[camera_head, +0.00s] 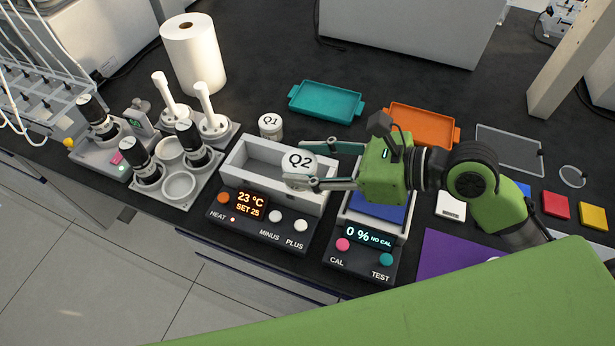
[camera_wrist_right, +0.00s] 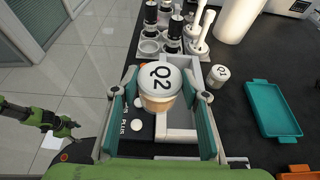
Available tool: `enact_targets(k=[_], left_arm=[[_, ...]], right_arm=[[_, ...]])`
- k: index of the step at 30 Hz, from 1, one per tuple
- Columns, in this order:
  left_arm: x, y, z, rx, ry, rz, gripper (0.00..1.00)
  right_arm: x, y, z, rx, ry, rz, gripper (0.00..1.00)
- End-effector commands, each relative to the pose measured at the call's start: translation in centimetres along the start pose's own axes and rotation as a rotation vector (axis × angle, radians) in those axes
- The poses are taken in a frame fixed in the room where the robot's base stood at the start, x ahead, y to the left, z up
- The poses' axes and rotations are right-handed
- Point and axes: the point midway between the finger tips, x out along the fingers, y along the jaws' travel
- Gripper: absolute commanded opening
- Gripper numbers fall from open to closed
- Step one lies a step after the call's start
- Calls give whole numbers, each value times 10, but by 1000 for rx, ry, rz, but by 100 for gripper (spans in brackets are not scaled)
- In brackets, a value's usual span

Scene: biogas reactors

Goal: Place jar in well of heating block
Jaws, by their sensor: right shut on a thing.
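My right gripper (camera_head: 308,164) is shut on a jar with a white lid marked Q2 (camera_head: 299,161). The jar also shows between the fingers in the right wrist view (camera_wrist_right: 160,84), lid towards the camera, with a tan lower part. In the head view it overlaps the right part of the heating block (camera_head: 238,160), a light grey box with recesses and a display reading 23 °C, SET 25. The jar appears above the block; its underside and the well beneath are hidden. My left gripper (camera_wrist_right: 48,118) shows small at the left of the wrist view; its jaws are unclear.
A jar marked Q1 (camera_head: 270,126) stands behind the block. A teal tray (camera_head: 327,101) and an orange tray (camera_head: 422,124) lie further back. A device reading 0 % (camera_head: 366,238) stands right of the block. Black-topped bottles in a holder (camera_head: 178,186) stand left.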

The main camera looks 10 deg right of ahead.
Motion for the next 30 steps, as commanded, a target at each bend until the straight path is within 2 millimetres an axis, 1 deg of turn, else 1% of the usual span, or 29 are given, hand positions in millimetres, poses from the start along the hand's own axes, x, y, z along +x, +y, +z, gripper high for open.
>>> enact_targets(k=[1,2,3,4,6,10,15,16,19,22,30], left_arm=[[-4,0,0,0,0,0,57],[-4,0,0,0,0,0,57],[-1,0,0,0,-1,0,57],[-1,0,0,0,-1,0,57],[0,0,0,0,-1,0,57],[2,0,0,0,0,0,57],[3,0,0,0,0,0,57],[3,0,0,0,0,0,57],[3,0,0,0,0,0,57],[3,0,0,0,0,0,57],[3,0,0,0,1,0,57]], right_arm=[[6,-15,-2,7,3,-4,17],[11,-21,-6,7,3,-4,17],[17,-26,-15,11,5,-1,17],[21,-30,-20,10,5,-1,17],[29,-40,-29,9,3,-1,17],[39,-52,-42,7,2,-2,17],[46,-59,-50,5,2,0,17],[48,-61,-53,6,3,-1,17],[54,-60,-68,9,4,0,17],[58,-60,-78,8,4,0,17],[59,-60,-80,4,3,-1,17]])
